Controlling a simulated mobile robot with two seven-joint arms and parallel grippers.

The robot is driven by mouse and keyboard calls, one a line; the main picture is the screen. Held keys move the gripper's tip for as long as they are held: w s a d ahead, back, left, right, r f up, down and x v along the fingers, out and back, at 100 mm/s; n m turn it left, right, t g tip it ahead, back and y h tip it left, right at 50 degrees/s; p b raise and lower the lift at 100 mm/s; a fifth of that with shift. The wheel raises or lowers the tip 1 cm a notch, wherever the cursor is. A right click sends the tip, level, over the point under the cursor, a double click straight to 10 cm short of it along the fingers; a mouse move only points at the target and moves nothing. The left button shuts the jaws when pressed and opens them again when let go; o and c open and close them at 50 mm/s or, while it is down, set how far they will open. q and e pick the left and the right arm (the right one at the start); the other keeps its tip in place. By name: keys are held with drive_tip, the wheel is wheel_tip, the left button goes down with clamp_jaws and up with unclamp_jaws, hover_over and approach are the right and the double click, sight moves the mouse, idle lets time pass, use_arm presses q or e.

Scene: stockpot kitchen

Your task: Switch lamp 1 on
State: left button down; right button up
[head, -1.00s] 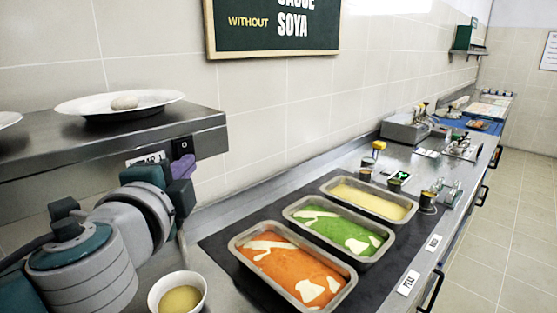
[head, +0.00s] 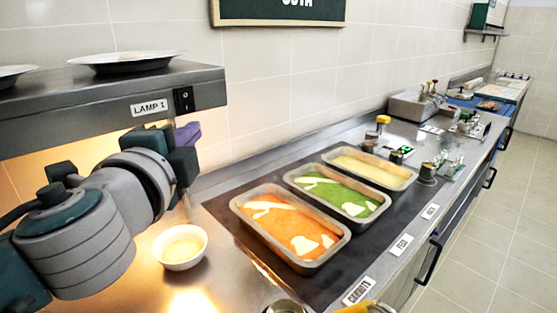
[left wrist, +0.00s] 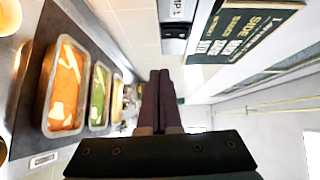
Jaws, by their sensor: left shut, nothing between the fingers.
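The lamp 1 shelf unit (head: 60,115) is at the left in the head view, with a "LAMP 1" label (head: 150,108) and a black rocker switch (head: 184,100) on its end. Warm light shines from under it onto the counter, so the lamp is lit. My left gripper (head: 190,131) is just below the switch, apart from it, with its purple fingers shut and empty. In the left wrist view the closed fingers (left wrist: 160,76) point toward the wall, and the switch (left wrist: 175,29) is above them. My right gripper is not in view.
A bowl (head: 181,262) stands on the counter under the lamp. Trays of orange (head: 290,258), green (head: 380,215) and yellow (head: 408,182) food are to the right. Plates (head: 125,62) sit on the shelf. A yellow object (head: 365,308) is cut off at the bottom edge.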

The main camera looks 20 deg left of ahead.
use_arm(q)
drive_tip(key=b+v, duration=0.1)
drive_tip(key=v, duration=0.5)
drive_tip(key=shift+s+f+b, duration=0.35)
